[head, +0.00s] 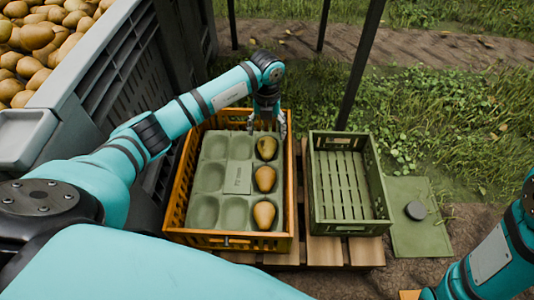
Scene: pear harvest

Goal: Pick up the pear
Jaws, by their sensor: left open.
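Three yellow-brown pears sit in a column along the right side of a green moulded tray (239,177): a far pear (267,148), a middle pear (265,179) and a near pear (264,215). The tray lies in an orange crate (228,241), and its other visible cups are empty. My left gripper (267,130) points down at the far end of the crate, just beyond and above the far pear. Its fingers are apart with nothing seen between them; I cannot tell whether they touch the pear. My right arm enters at the lower right, its gripper out of view.
An empty green slatted crate (342,187) stands right of the orange crate on a wooden pallet (325,251). A green plate with a dark round disc (416,210) lies further right. A large bin (70,65) of brown fruit fills the upper left. Dark posts (362,65) rise behind.

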